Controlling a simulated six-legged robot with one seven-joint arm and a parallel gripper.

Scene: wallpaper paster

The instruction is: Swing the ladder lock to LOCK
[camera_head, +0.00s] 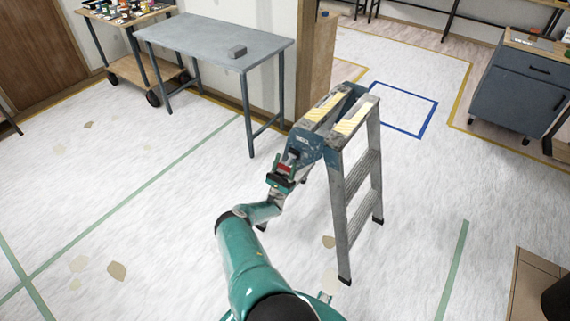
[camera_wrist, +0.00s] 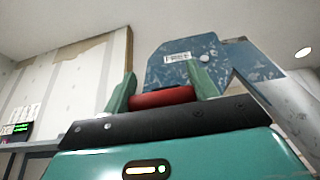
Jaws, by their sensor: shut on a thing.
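My gripper (camera_head: 285,170) is at the left side of the ladder's blue top part. In the wrist view my gripper (camera_wrist: 162,98) has its two green fingers on either side of a red lock lever (camera_wrist: 162,97), shut on it. The blue hinge plate (camera_wrist: 190,65) with a white label stands right behind the lever. The label's lettering is too small to read, and the lever's far end is hidden.
A grey table (camera_head: 215,42) with a small grey block (camera_head: 237,51) stands behind and left of the ladder. A wheeled cart (camera_head: 130,30) is further left, and a blue-grey cabinet (camera_head: 515,90) is at right. The floor left of the ladder is mostly clear.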

